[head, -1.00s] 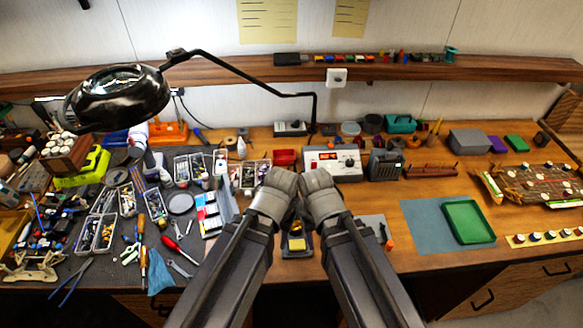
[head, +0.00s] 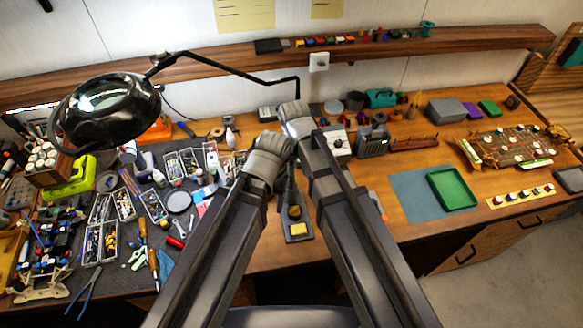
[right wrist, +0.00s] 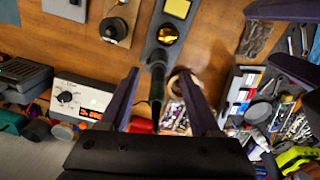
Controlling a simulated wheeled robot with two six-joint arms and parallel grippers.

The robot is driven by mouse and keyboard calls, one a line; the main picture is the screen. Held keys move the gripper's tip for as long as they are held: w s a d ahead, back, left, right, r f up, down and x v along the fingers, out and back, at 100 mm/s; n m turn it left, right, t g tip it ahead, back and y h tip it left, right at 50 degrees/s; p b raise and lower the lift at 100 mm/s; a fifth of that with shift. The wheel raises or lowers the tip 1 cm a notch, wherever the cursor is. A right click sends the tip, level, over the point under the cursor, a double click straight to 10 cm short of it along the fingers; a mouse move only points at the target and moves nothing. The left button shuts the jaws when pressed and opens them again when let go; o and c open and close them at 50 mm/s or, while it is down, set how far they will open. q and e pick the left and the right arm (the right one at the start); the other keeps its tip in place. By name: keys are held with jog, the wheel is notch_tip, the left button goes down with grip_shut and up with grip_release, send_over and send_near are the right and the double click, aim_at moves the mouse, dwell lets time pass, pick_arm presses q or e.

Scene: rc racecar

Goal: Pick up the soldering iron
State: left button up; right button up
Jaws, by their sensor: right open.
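The soldering iron (right wrist: 157,85) is a dark tapered handle standing in its dark stand (head: 297,230). The stand has a yellow sponge (right wrist: 177,8) and brass wool (right wrist: 168,35). In the right wrist view my right gripper (right wrist: 158,78) is open, with one finger on each side of the iron's handle in the picture. I cannot tell whether either finger touches it. In the head view my right gripper (head: 297,118) is above and behind the stand, its fingertips hidden. My left gripper (head: 268,160) is beside it; its two fingers (right wrist: 258,38) show apart at the right wrist view's edge.
The white soldering station (head: 338,145) with a red display stands close behind the right arm. Parts trays (head: 187,165) and hand tools crowd the left. A blue mat (head: 407,205) with a green tray (head: 452,189) lies right. A magnifier lamp (head: 105,108) hangs at the upper left.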

aim_at(291, 164)
jog(key=w+r, duration=0.1)
jog(key=w+a+r+p, duration=0.1)
jog(key=w, duration=0.1)
jog(key=shift+r, duration=0.1)
jog(key=shift+w+a, duration=0.1)
jog(key=shift+f+b, duration=1.45)
jog(key=shift+f, duration=0.05)
pick_arm(q)
jog(key=shift+w+d+f, duration=0.1)
jog(key=shift+f, duration=0.2)
pick_arm(e)
jog(key=shift+r, duration=0.1)
notch_tip(291, 164, down, 5)
jog(key=b, duration=0.5)
pick_arm(q)
notch_tip(291, 164, down, 5)
jog(key=shift+f, duration=0.1)
